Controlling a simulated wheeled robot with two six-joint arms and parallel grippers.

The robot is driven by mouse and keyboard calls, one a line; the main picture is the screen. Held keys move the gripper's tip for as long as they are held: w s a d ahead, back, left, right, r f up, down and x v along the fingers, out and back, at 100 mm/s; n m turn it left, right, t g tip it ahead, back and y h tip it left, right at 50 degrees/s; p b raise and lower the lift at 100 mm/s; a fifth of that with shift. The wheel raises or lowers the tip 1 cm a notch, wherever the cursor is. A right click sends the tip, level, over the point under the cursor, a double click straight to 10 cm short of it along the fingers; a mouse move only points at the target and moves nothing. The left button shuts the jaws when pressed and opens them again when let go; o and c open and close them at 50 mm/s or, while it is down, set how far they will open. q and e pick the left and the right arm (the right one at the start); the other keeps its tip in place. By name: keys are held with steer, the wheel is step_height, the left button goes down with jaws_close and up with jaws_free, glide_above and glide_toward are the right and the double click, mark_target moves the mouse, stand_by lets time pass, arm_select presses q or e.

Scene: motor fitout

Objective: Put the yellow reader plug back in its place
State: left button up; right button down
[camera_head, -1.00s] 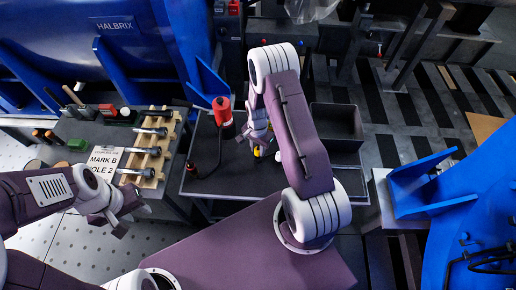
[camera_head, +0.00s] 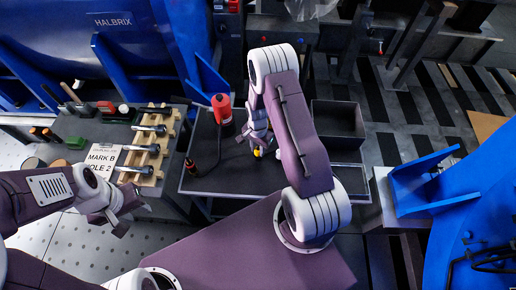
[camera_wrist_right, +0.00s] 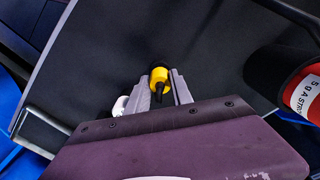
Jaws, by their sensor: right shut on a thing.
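The yellow reader plug (camera_wrist_right: 160,76) has a dark top and a dark lower end. It sits between the fingertips of my right gripper (camera_wrist_right: 161,90), which is shut on it, over the dark tray top. In the head view the yellow plug (camera_head: 258,152) shows only as a small patch below my right gripper (camera_head: 258,138); the arm hides part of this area. I cannot tell whether the plug touches the surface. My left gripper (camera_head: 133,219) is empty, its fingers apart, in front of the left bench. I cannot make out the plug's place.
A red bottle (camera_head: 222,108) stands on the dark table (camera_head: 218,182), left of my right gripper. A dark open bin (camera_head: 338,120) stands to the right. A wooden rack (camera_head: 160,150) with several metal parts is on the left bench.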

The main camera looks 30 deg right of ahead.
mark_target(258, 149)
steer(key=shift+f+b, duration=0.35)
steer(key=shift+f, duration=0.25)
steer(key=c, duration=1)
jaws_free()
steer(key=shift+c, duration=0.2)
steer(key=shift+r, duration=0.1)
step_height(258, 149, up, 9)
steer(key=shift+p, duration=0.6)
